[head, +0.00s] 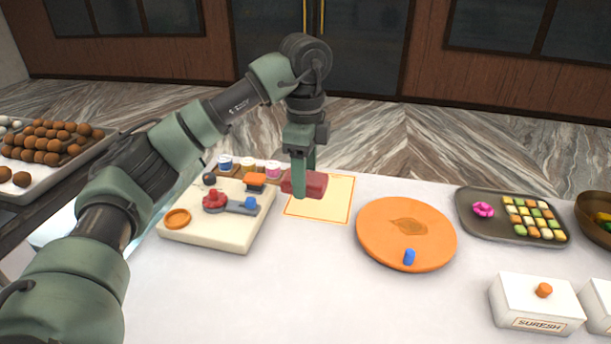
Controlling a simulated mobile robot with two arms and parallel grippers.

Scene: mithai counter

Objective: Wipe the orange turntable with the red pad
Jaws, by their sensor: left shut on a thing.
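The orange turntable (385,233) lies on the white counter right of centre. The red pad (316,186) is at the far edge of a yellow sheet, left of the turntable. My left gripper (304,188) points down, shut on the red pad, with its fingers hiding part of it. I cannot tell whether the pad touches the sheet. My right gripper is not in view.
A cream board (200,236) with small parts stands left of the yellow sheet (333,208). A dark tray of sweets (483,230) and a brown bowl (590,202) lie to the right. A white box (515,292) stands front right. The front middle counter is clear.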

